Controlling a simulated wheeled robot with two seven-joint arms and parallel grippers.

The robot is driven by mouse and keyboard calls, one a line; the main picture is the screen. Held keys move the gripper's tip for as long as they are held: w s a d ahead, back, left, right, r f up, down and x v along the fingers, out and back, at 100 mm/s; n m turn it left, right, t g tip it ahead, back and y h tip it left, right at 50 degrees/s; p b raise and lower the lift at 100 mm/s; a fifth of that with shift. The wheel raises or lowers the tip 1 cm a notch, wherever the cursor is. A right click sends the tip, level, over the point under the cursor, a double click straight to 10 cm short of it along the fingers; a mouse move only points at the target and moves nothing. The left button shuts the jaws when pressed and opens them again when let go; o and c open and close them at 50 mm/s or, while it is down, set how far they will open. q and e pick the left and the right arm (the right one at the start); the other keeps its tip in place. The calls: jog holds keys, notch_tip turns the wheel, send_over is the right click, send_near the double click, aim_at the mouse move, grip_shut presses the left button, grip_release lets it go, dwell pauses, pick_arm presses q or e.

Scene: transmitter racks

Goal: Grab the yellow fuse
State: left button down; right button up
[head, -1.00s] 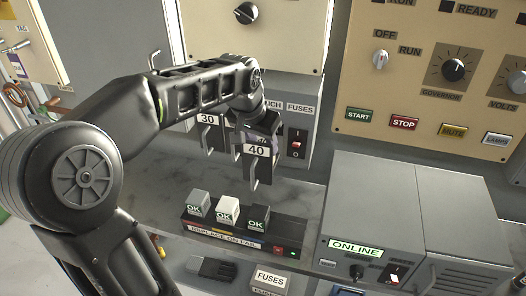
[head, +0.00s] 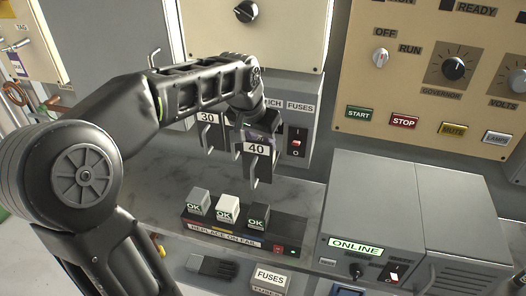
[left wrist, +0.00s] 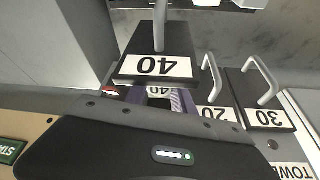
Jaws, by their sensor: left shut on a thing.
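No yellow fuse can be made out for certain. My left gripper (head: 260,128) is shut on the block marked 40 (head: 264,168), a dark block with a white label and a metal handle, in front of the fuse panel. Grey (head: 199,201), white (head: 228,208) and black (head: 257,216) blocks marked OK sit in a row on the tester (head: 232,234). My right gripper is not in view.
The holders 30 (left wrist: 266,115) and 20 (left wrist: 215,112) stand beside the 40 block. A grey box marked ONLINE (head: 372,200) stands at the right. A control panel (head: 430,60) is on the wall above it. Bare shelf (head: 300,195) lies between tester and box.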

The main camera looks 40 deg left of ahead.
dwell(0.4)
pick_arm(q)
notch_tip(320, 180, up, 10)
jog(key=shift+b, duration=0.3)
dwell(0.7)
